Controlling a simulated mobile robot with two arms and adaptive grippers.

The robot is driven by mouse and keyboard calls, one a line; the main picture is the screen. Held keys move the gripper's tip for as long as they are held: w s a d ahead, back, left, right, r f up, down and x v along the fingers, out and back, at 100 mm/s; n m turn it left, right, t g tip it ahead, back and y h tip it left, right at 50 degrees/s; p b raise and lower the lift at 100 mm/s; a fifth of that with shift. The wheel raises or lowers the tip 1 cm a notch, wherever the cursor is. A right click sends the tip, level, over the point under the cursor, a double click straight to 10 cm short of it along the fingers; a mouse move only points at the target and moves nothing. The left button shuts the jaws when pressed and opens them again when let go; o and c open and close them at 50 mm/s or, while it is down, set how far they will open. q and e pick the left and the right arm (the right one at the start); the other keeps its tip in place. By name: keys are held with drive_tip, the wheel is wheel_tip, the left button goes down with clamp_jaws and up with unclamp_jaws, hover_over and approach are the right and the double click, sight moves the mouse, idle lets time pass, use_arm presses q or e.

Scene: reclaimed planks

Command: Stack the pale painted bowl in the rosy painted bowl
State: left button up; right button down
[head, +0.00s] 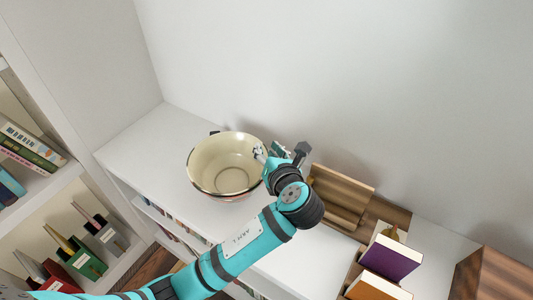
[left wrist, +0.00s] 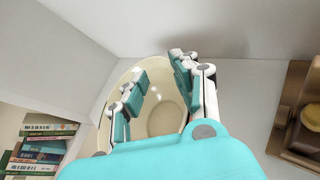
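A cream bowl (head: 226,171) with a dark rim stands upright on the white shelf top. A strip of rosy colour (head: 236,199) shows low under its front rim; I cannot tell whether this is the rosy bowl beneath it or the same bowl's outside. My left gripper (head: 266,153) is at the bowl's right rim. In the left wrist view its two fingers (left wrist: 158,88) stand apart over the cream bowl (left wrist: 162,120), with the bowl's inside showing between them. No contact can be made out. My right gripper is not in view.
A wooden rack (head: 340,196) stands right of the gripper. Beyond it are a purple book (head: 391,258) and a brown wooden box (head: 482,277). Bookshelves fill the left side. The white top (head: 150,140) left of the bowl is clear; a wall rises behind.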

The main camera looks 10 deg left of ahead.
use_arm(q)
drive_tip(key=p+v, duration=0.1)
drive_tip(key=v, duration=1)
